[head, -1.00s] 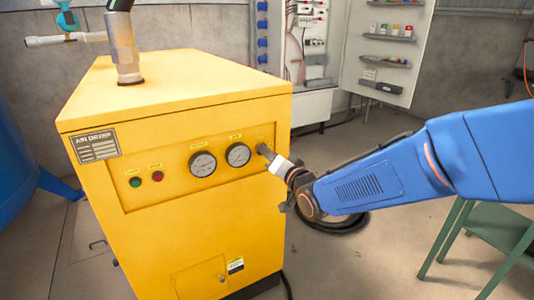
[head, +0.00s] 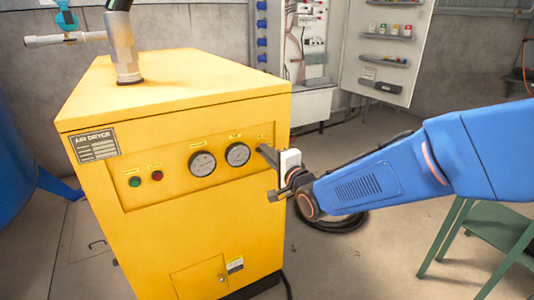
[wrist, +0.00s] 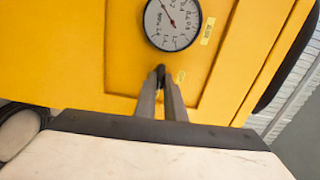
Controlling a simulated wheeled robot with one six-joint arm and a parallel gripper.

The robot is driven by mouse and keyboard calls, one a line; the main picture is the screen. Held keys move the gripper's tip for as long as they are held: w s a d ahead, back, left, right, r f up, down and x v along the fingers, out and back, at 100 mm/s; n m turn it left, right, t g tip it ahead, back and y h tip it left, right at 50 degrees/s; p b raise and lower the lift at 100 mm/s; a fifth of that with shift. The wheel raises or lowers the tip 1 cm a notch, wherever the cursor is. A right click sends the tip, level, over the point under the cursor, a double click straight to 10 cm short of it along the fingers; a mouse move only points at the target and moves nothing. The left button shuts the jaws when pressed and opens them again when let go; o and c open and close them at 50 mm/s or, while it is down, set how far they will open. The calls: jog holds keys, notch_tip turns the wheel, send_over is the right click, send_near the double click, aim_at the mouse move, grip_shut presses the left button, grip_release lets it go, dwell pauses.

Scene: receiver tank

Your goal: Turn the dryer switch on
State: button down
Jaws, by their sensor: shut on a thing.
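The yellow air dryer (head: 150,240) stands upright at the left in the head view. Its front panel (head: 170,165) carries a green button (head: 135,181), a red button (head: 157,175) and two round gauges. The dryer switch (wrist: 160,70) is a small dark knob below a gauge in the wrist view, mostly covered by my fingers. My gripper (head: 263,151) is at the right end of the panel, with its fingers (wrist: 160,82) shut on the switch. The fingers hide the switch in the head view, and its exact setting cannot be told.
A pipe with a metal fitting (head: 124,55) rises from the dryer's top. An open electrical cabinet (head: 305,110) stands behind. A blue tank (head: 15,150) is at the far left, a green table (head: 500,228) at the right. A black hose lies on the floor beneath my arm.

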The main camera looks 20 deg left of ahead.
jog(key=shift+m, duration=0.4)
jog(key=c, duration=1.8)
grip_release()
jog(key=shift+d, duration=0.1)
jog(key=shift+c, duration=0.2)
jog(key=v, duration=1.7)
jog(key=shift+s+d, duration=0.1)
jog(key=shift+s, duration=0.05)
